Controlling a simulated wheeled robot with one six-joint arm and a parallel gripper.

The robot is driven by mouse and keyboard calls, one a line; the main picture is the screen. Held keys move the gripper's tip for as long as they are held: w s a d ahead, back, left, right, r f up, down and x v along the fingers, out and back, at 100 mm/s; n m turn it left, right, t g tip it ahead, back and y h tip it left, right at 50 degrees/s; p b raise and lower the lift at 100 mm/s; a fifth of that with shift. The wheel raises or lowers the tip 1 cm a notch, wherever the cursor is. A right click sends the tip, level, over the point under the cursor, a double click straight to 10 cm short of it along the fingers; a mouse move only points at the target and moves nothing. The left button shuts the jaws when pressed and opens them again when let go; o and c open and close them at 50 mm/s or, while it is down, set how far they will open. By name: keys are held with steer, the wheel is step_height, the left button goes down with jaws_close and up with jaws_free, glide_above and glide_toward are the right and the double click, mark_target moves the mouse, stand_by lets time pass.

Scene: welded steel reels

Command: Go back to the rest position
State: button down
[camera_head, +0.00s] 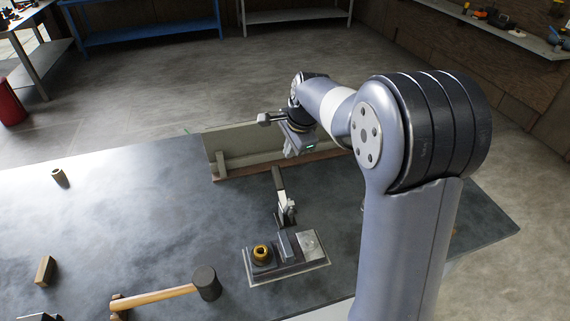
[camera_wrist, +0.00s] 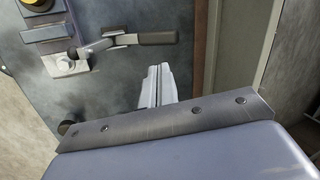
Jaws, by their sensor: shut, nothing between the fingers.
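My gripper (camera_head: 290,152) hangs from my bent arm above the far part of the dark steel table (camera_head: 150,215). In the wrist view my gripper's fingers (camera_wrist: 157,72) are together with nothing between them. A toggle clamp (camera_head: 286,208) with a dark handle stands at the far side of a small fixture plate (camera_head: 262,278), nearer the camera than my gripper. The clamp also shows in the wrist view (camera_wrist: 108,42), to the upper left of the fingers and apart from them. The plate carries a yellow and black round part (camera_head: 262,253) and metal blocks.
A mallet (camera_head: 155,298) with a wooden handle, a wooden block (camera_head: 45,270) and a small cylinder (camera_head: 59,178) lie on the table. A low grey-green panel (camera_head: 240,148) stands along the far edge, close to my gripper. The table's left middle is clear.

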steer(key=v, duration=0.3)
steer(key=shift+w+r, duration=0.1)
steer(key=shift+r, duration=0.35)
steer(key=p, duration=0.1)
glide_above(279, 174)
steer(key=s+d, duration=0.2)
steer(key=s, duration=0.1)
step_height(279, 174, down, 11)
steer(key=w+f+b, duration=0.1)
steer(key=w+a+f+b, duration=0.1)
steer(key=shift+w+a+f, duration=0.1)
steer(key=shift+a+f, duration=0.15)
steer(key=shift+f, duration=0.1)
steer(key=shift+s+d+r+p, duration=0.15)
steer(key=shift+s+r+p, duration=0.15)
steer(key=shift+r, duration=0.2)
steer(key=shift+s, duration=0.3)
steer(key=shift+w, duration=0.15)
